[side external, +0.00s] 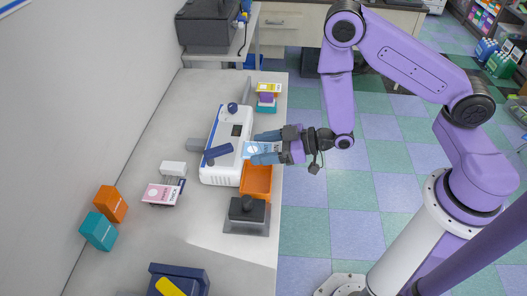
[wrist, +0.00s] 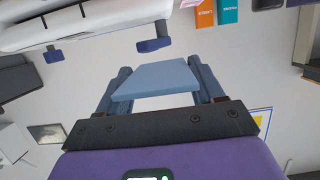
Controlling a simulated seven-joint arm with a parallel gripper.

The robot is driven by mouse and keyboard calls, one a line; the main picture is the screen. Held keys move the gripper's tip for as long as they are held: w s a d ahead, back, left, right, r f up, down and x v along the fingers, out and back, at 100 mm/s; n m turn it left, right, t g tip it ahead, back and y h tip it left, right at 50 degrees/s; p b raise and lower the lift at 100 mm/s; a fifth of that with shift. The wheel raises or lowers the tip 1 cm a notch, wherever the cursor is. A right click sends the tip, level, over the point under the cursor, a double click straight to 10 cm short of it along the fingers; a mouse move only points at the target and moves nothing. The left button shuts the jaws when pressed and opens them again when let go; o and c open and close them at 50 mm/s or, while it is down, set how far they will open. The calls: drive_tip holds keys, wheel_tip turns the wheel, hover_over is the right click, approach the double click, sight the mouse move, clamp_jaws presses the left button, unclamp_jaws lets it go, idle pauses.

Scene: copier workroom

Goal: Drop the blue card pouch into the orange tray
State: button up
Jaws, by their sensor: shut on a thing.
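The blue card pouch (side external: 257,149) is held between the two blue fingers of my gripper (side external: 266,147), with its pale face showing in the side external view. In the wrist view the pouch (wrist: 157,79) spans the gap between the fingertips (wrist: 158,85). The orange tray (side external: 256,181) sits on the table beside the white machine, just below the gripper in the side external picture. The pouch appears raised near the machine's front edge; its exact height over the table is hard to tell. The tray is not clearly visible in the wrist view.
The white machine (side external: 222,166) with blue knobs stands left of my gripper. A black device (side external: 247,209) is just below the tray in the picture. A small colourful stack (side external: 267,96) lies above. Orange (side external: 110,204) and teal (side external: 98,231) boxes stand left.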

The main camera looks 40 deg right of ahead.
drive_tip(key=shift+w+d+r, duration=0.1)
drive_tip(key=shift+r, duration=0.5)
drive_tip(key=shift+w+d+r, duration=0.1)
drive_tip(key=shift+r, duration=0.5)
drive_tip(key=shift+f, duration=2.85)
drive_tip(key=o, duration=1.3)
drive_tip(key=shift+s+d, duration=0.1)
drive_tip(key=v, duration=1.1)
drive_tip(key=shift+s+d+r, duration=0.2)
drive_tip(key=shift+s+d, duration=0.05)
